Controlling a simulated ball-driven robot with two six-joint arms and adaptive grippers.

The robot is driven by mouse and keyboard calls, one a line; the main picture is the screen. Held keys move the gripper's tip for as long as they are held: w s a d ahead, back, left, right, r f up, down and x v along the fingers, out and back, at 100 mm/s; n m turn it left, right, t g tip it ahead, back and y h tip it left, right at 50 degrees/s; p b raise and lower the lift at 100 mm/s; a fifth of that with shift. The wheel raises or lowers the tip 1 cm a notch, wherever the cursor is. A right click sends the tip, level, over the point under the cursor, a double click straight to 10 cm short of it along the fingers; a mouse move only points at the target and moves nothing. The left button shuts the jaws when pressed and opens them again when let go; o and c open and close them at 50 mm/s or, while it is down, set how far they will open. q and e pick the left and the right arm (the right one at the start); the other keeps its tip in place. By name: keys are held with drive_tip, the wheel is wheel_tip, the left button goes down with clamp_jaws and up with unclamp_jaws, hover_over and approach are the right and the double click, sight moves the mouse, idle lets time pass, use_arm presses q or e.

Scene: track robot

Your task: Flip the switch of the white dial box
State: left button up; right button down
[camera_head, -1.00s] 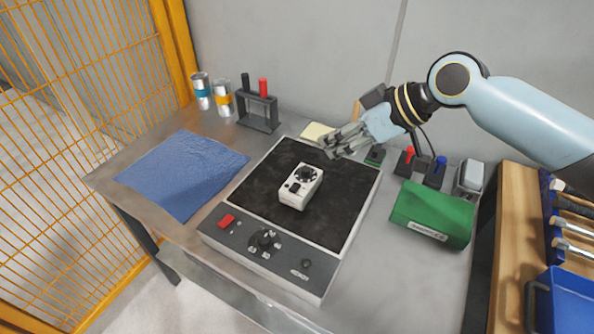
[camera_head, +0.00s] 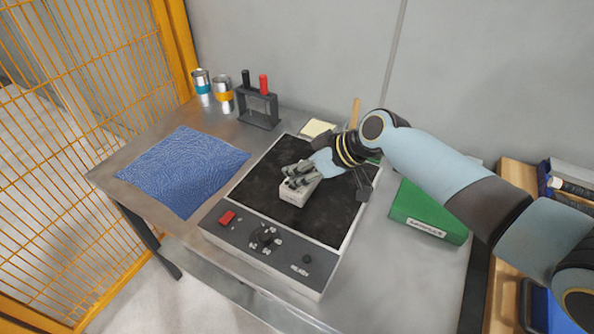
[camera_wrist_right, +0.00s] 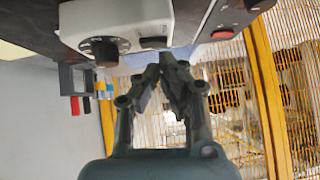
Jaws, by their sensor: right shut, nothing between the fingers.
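The white dial box (camera_head: 295,194) sits on the black mat of the grey panel unit (camera_head: 222,236). My right gripper (camera_head: 290,177) is over the box, its fingers shut and empty, covering most of the box's top face in the head view. In the right wrist view the white dial box (camera_wrist_right: 115,18) is at the top, with a round black dial (camera_wrist_right: 104,50) and a small dark switch (camera_wrist_right: 153,42). The shut fingertips (camera_wrist_right: 166,62) are close to the switch; I cannot tell whether they touch it. My left gripper is not in view.
A blue cloth (camera_head: 183,170) lies left, a green box (camera_head: 428,212) right. Two cans (camera_head: 222,95) and a black rack (camera_head: 258,108) stand behind. An orange mesh fence (camera_head: 80,130) borders the left.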

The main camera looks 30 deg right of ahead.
drive_tip(key=shift+f, duration=0.15)
drive_tip(key=shift+f, duration=0.1)
drive_tip(key=shift+s+a+f+b, duration=0.1)
drive_tip(key=shift+a+f+b, duration=0.15)
drive_tip(key=shift+f+b, duration=0.35)
drive_tip(key=shift+r, duration=0.3)
drive_tip(key=shift+d, duration=0.15)
drive_tip(key=shift+w+d+f, duration=0.1)
drive_tip(key=shift+w+d, duration=0.25)
drive_tip(key=shift+d, duration=0.3)
